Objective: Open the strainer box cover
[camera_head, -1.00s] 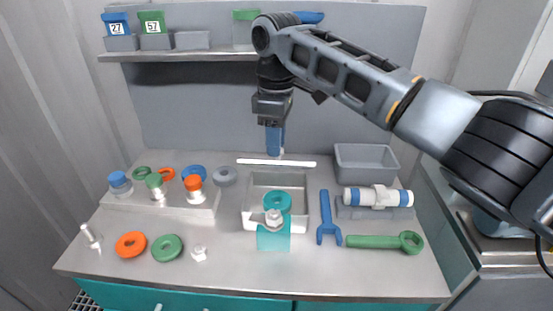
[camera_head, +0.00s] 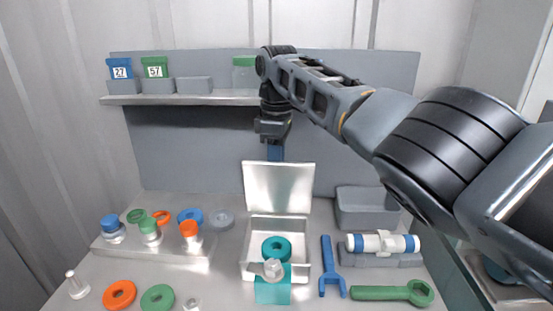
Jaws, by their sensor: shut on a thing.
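The strainer box cover (camera_head: 278,187), a flat silvery plate, stands raised at the back of the open strainer box (camera_head: 246,254), its broad face toward me. My gripper (camera_head: 275,153), with blue fingers, points down at the middle of the cover's top edge. It is shut on the cover; the fingertips are partly hidden behind that edge. A teal ring (camera_head: 277,244) shows in the box. A teal block (camera_head: 272,291) with a pale nut-like piece (camera_head: 273,268) stands at the box's front and hides part of it.
A blue wrench (camera_head: 328,267), a green wrench (camera_head: 392,293), a white-and-blue cylinder (camera_head: 383,243) and a grey bin (camera_head: 366,210) lie to the right. Small capped vessels and rings crowd the left. A shelf (camera_head: 190,99) with bins runs behind my arm.

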